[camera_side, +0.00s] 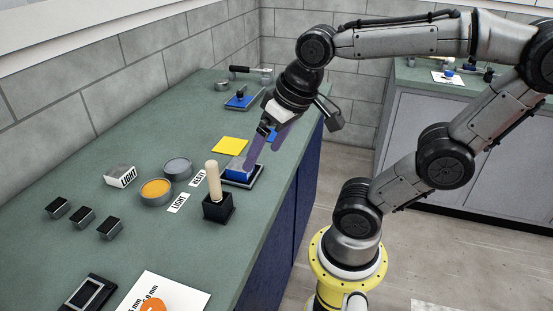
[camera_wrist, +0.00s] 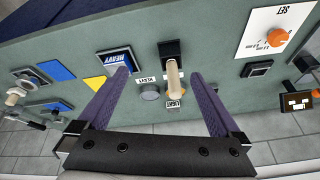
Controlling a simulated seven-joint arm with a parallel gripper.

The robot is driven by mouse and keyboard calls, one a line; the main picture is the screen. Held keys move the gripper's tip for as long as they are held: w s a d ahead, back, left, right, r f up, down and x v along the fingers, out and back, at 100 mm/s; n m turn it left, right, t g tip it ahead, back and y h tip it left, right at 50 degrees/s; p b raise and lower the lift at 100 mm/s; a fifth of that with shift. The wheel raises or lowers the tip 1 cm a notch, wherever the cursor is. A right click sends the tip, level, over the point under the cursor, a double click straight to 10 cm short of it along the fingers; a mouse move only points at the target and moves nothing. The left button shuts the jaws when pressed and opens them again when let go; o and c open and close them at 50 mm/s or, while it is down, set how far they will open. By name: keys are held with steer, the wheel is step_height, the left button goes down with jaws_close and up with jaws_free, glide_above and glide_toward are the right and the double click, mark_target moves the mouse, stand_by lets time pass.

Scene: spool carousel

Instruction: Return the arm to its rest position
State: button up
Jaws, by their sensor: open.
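My gripper (camera_side: 257,153) has purple fingers and hangs over the right part of the green bench. In the wrist view its fingers (camera_wrist: 159,76) are wide apart with nothing held between them. A pale wooden peg (camera_side: 214,181) stands upright in a black base (camera_side: 218,207) just left of the gripper.
A yellow square (camera_side: 229,146), a grey round container (camera_side: 178,168) and an orange-filled one (camera_side: 155,191) are nearby. The bench's right edge is close; the space above is open.

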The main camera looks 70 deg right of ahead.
steer(key=s+n, duration=0.1)
steer(key=s+a+f+n, duration=0.1)
steer(key=n+t, duration=0.1)
steer(key=shift+s+a+f, duration=0.15)
steer(key=shift+s+a, duration=0.1)
steer(key=shift+s, duration=0.15)
